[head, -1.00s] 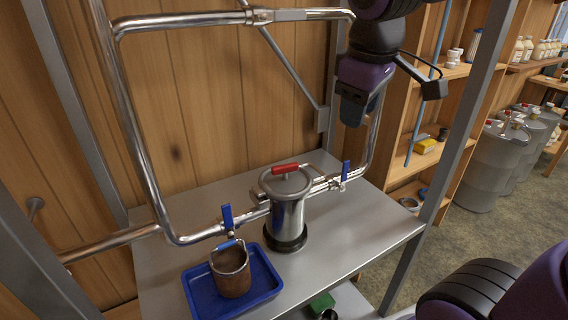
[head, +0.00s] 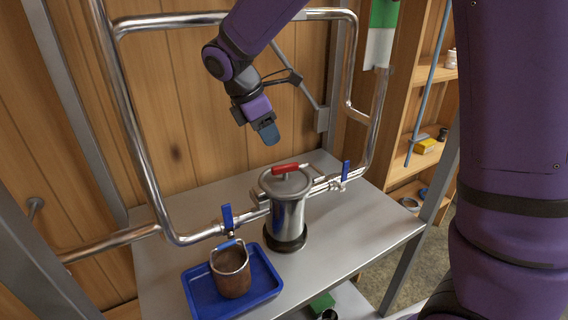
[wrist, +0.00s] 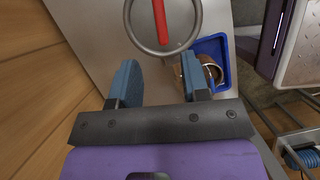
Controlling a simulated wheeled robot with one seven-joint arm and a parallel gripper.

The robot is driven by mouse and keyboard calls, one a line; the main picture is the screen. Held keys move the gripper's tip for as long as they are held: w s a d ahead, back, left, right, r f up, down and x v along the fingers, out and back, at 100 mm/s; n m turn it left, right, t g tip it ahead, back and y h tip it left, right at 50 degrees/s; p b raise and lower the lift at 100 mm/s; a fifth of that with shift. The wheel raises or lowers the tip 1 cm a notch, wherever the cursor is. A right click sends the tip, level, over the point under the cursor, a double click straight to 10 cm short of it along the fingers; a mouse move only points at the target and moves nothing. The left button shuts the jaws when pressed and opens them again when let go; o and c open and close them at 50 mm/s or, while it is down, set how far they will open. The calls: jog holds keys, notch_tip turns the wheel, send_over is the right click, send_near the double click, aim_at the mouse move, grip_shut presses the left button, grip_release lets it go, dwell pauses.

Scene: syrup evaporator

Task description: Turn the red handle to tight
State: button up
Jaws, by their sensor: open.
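The red handle (head: 285,168) sits on the lid of an upright metal canister (head: 288,217) on the metal table. In the wrist view the red handle (wrist: 160,20) lies near the top edge, running roughly up and down inside a round metal ring (wrist: 187,38). My gripper (head: 268,138) is above the canister, pointing down and apart from the handle. In the wrist view its two blue fingers are spread with an empty gap between them (wrist: 162,82).
Metal pipes with blue valve levers (head: 227,217) run behind and beside the canister. A blue tray (head: 268,283) holding a brown pot (head: 231,271) stands in front left. The metal table (head: 342,226) is bare to the right of the canister.

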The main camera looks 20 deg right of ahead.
aim_at(285, 165)
jog(key=x, duration=1)
jog(key=shift+d+f, duration=0.1)
jog(key=shift+f, duration=0.05)
jog(key=shift+c, duration=0.2)
grip_shut()
